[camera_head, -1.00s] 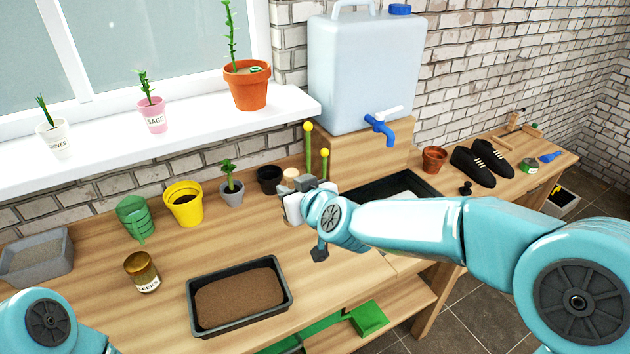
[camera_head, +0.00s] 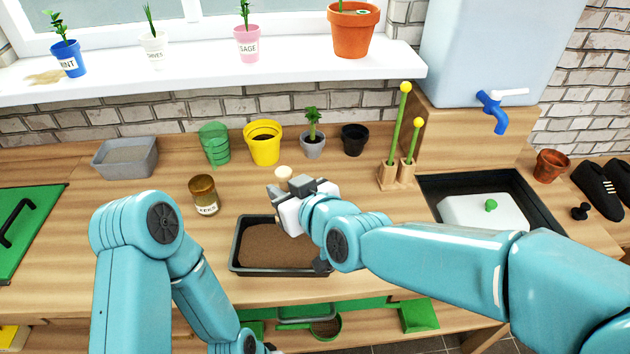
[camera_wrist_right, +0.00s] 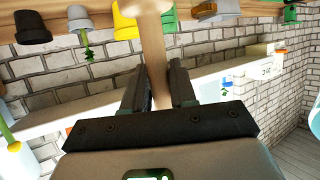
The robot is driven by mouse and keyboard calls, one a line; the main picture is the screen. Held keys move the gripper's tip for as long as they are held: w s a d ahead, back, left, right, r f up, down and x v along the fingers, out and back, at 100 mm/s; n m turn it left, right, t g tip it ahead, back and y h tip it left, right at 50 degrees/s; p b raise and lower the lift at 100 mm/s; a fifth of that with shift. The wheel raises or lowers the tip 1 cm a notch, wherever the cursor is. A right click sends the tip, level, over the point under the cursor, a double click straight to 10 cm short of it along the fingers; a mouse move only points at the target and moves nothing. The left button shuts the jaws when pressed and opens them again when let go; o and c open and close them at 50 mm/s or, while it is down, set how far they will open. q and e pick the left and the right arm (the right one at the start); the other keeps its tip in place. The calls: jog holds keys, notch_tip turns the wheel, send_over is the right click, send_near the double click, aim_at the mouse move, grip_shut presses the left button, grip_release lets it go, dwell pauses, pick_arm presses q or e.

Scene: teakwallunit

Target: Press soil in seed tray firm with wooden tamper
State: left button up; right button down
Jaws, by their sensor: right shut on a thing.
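The seed tray (camera_head: 236,256) is a dark shallow tray of brown soil (camera_head: 268,246) on the wooden bench. My right gripper (camera_head: 278,196) is above the tray's back right part and hides some of it. It is shut on the wooden tamper, whose pale round knob (camera_head: 284,172) shows above the jaws. In the right wrist view the tamper's wooden handle (camera_wrist_right: 153,55) runs between the two fingers. The tamper's lower end is hidden, so I cannot tell if it touches the soil.
A seed jar (camera_head: 204,195) stands left behind the tray. A grey tub (camera_head: 125,158), green pot (camera_head: 214,145), yellow pot (camera_head: 262,145), grey plant pot (camera_head: 313,147) and black pot (camera_head: 354,140) line the back. A wooden stake holder (camera_head: 396,178) and sink (camera_head: 460,190) lie right.

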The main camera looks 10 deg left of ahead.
jog(key=shift+s+a+f, duration=0.15)
jog(key=shift+s+a, duration=0.3)
jog(key=shift+a, duration=0.15)
jog(key=shift+f+b, duration=0.1)
jog(key=shift+b, duration=0.2)
notch_tip(320, 180, down, 6)
jog(key=b, duration=0.4)
jog(key=shift+f+b, duration=0.3)
jog(key=shift+b, duration=0.35)
jog(key=shift+f, duration=0.15)
jog(key=shift+f+b, duration=1.1)
jog(key=shift+b, duration=0.25)
jog(key=shift+r, duration=0.15)
